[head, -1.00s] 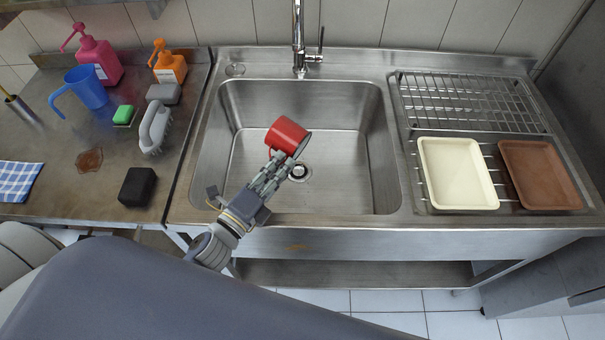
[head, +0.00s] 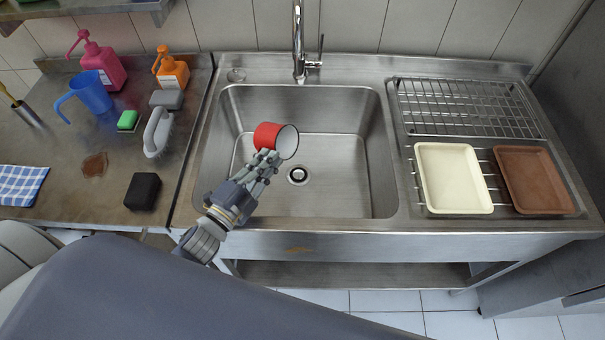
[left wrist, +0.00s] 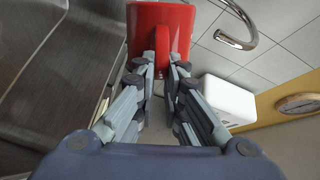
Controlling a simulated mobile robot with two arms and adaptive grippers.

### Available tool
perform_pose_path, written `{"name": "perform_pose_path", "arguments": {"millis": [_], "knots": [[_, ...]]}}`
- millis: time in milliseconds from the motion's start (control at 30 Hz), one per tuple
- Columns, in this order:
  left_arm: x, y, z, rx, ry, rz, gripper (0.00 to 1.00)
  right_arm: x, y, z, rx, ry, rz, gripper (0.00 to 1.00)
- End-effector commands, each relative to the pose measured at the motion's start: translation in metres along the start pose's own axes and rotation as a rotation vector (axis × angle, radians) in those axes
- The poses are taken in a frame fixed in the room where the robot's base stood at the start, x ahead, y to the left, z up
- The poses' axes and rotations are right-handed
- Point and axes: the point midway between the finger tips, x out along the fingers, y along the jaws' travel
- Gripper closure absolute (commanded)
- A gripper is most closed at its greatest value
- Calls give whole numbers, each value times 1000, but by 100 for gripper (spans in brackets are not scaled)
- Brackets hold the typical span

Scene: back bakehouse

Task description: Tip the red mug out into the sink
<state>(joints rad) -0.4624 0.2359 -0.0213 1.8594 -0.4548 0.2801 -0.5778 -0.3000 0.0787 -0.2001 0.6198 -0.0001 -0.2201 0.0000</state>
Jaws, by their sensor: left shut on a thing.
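The red mug (head: 268,136) is held over the sink basin (head: 340,190) in the head view. It lies tipped on its side, and its pale mouth faces right. My left gripper (head: 266,162) is shut on the mug from the near side. In the left wrist view the red mug (left wrist: 160,35) sits between the fingertips of my left gripper (left wrist: 163,75). The sink drain (head: 298,175) lies below and to the right of the mug. No liquid is seen pouring. My right gripper is not in view.
The tap (head: 299,50) stands behind the basin. On the right are a wire rack (head: 465,105), a cream tray (head: 453,178) and a brown tray (head: 533,180). The left counter holds a blue jug (head: 92,92), two pump bottles, a grey brush (head: 157,132) and a black block (head: 142,191).

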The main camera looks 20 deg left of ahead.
Motion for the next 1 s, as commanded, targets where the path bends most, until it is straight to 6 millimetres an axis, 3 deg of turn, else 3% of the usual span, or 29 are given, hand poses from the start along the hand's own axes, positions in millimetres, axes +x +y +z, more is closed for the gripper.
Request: {"name": "perform_pose_path", "arguments": {"millis": [100, 567, 700, 833, 1000], "knots": [[0, -5, 3, -157, -4, 1, 100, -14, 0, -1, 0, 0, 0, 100], [1, -35, 9, -578, -17, 4, 100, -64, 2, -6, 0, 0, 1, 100], [1, -49, 24, -732, -21, 5, 100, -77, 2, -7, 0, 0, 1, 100], [0, -40, 42, -874, -27, 7, 100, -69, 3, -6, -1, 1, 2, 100], [1, -56, 53, -1037, -31, 7, 100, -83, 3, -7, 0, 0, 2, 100]]}}
